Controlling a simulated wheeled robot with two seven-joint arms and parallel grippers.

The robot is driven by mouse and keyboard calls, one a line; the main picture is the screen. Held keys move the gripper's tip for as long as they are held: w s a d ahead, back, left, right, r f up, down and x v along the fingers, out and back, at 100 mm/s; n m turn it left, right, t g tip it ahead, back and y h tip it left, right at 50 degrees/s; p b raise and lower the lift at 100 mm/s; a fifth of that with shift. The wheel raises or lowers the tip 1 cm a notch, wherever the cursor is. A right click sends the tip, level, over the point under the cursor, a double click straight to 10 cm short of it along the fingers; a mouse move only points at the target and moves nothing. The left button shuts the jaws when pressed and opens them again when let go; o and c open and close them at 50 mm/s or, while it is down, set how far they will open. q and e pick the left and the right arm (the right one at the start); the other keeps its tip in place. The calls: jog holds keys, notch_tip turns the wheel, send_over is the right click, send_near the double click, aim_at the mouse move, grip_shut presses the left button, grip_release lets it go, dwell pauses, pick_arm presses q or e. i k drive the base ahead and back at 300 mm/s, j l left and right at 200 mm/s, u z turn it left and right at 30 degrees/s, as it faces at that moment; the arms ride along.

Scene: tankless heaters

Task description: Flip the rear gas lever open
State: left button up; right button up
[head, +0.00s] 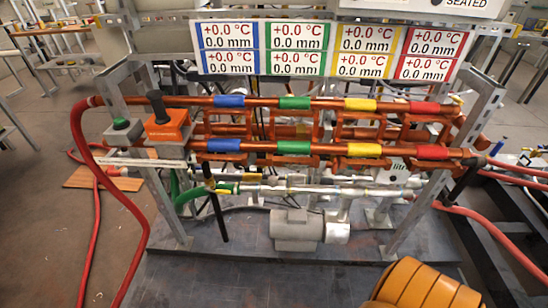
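No part is clearly recognisable as the rear gas lever. A small yellow piece (456,99) sits at the right end of the upper copper pipe (390,105). A black bar (217,212) hangs steeply down below the left part of the lower copper pipe (390,151). Another dark bar (464,180) slants down at the lower pipe's right end. Neither of my grippers is in view.
The metal frame (475,115) carries a panel of temperature readouts (333,51). A green button box (121,130) stands left. Red hoses (128,205) loop down the left side. A grey motor (297,230) sits on the dark base. An orange ribbed shape (420,285) fills the lower right.

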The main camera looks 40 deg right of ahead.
aim_at(207, 187)
jog(key=z, duration=0.7)
